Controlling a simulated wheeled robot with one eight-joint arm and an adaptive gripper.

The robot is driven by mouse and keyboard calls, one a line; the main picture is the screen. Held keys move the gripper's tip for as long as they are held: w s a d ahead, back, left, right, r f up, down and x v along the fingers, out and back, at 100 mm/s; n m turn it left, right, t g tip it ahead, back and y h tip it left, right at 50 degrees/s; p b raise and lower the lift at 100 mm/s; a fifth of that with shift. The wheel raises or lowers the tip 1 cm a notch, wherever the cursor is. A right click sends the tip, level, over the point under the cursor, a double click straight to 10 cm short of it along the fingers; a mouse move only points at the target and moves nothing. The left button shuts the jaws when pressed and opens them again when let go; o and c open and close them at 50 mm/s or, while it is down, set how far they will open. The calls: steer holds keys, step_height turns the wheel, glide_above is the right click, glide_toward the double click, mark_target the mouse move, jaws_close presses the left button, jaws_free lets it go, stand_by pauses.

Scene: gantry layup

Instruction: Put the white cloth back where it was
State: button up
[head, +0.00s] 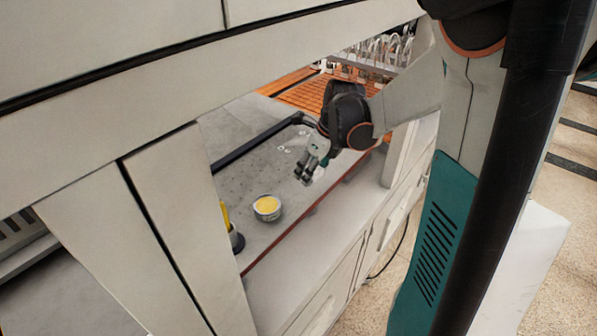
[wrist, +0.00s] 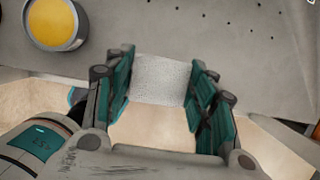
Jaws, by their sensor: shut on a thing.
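The white cloth (wrist: 160,80) shows in the wrist view as a small, pale, speckled rectangle between the two fingers. My gripper (wrist: 160,92) is shut on it, with one teal-padded finger on each side. In the head view my gripper (head: 307,171) hangs over the right part of the grey perforated worktop (head: 240,175), near its dark red front edge. The cloth is too small to make out clearly in the head view. I cannot tell whether it touches the worktop.
A round tin with yellow contents (head: 267,207) stands left of my gripper; it also shows in the wrist view (wrist: 55,25). A yellow and dark object (head: 232,232) is partly hidden by a pale upright panel (head: 170,205). A black bar (head: 255,143) runs along the back. Orange slats (head: 305,93) lie beyond.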

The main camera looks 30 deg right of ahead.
mark_target(297, 182)
steer(key=shift+w+a, duration=0.3)
steer(key=shift+w, duration=0.4)
steer(key=shift+w+a, duration=0.25)
steer(key=shift+w, duration=0.45)
steer(key=b+x, duration=0.2)
steer(key=x, duration=0.1)
steer(key=shift+f, duration=0.3)
steer(key=shift+f+b, duration=0.4)
steer(key=shift+f, duration=0.2)
steer(key=o, duration=0.9)
steer(key=shift+c, duration=0.2)
